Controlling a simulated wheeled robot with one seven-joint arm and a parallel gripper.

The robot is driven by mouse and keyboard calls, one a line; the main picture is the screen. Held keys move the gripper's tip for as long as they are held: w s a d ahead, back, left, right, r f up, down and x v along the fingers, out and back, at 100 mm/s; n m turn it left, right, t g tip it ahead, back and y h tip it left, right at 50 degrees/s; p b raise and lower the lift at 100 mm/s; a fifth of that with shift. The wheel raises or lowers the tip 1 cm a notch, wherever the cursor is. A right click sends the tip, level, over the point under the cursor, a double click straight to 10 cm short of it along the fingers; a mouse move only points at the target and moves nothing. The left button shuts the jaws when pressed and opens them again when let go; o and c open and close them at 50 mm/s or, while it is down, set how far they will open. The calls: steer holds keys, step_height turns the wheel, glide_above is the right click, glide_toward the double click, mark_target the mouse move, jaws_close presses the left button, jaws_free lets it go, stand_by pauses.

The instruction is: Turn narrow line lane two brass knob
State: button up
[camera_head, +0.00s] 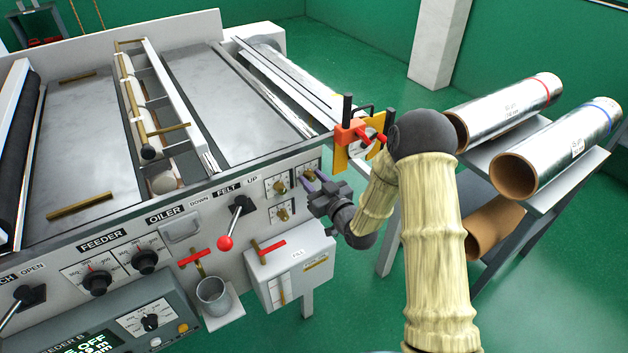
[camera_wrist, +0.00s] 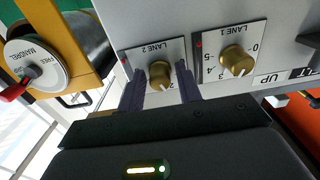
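The lane two brass knob (camera_wrist: 160,74) sits on a white dial plate marked LANE 2 in the wrist view. Its pale pointer line faces the lower edge of the picture. My gripper (camera_wrist: 160,78) has one dark finger on each side of this knob, with a visible gap on both sides. In the head view my gripper (camera_head: 309,181) is at the upper right dial of the front panel, and its fingers partly hide the knob there. The lane one brass knob (camera_wrist: 237,61) is to the right in the wrist view, on its own numbered plate.
A third brass knob (camera_head: 283,214) is below the lane dials. The red-balled felt lever (camera_head: 226,242) and a box with a red handle (camera_head: 290,270) are nearby. An orange mandrel bracket (camera_wrist: 62,45) stands beside the lane two plate. Foil rolls (camera_head: 508,104) lie on a rack at right.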

steer(key=c, duration=0.6)
steer(key=shift+m, duration=0.4)
steer(key=shift+f+m+b, duration=0.1)
steer(key=shift+m+b, duration=0.75)
steer(key=shift+m, duration=0.35)
steer(key=m+b, duration=0.1)
steer(key=m, duration=0.3)
steer(key=shift+m, duration=0.3)
steer(key=o, duration=1)
steer(key=shift+s, duration=0.1)
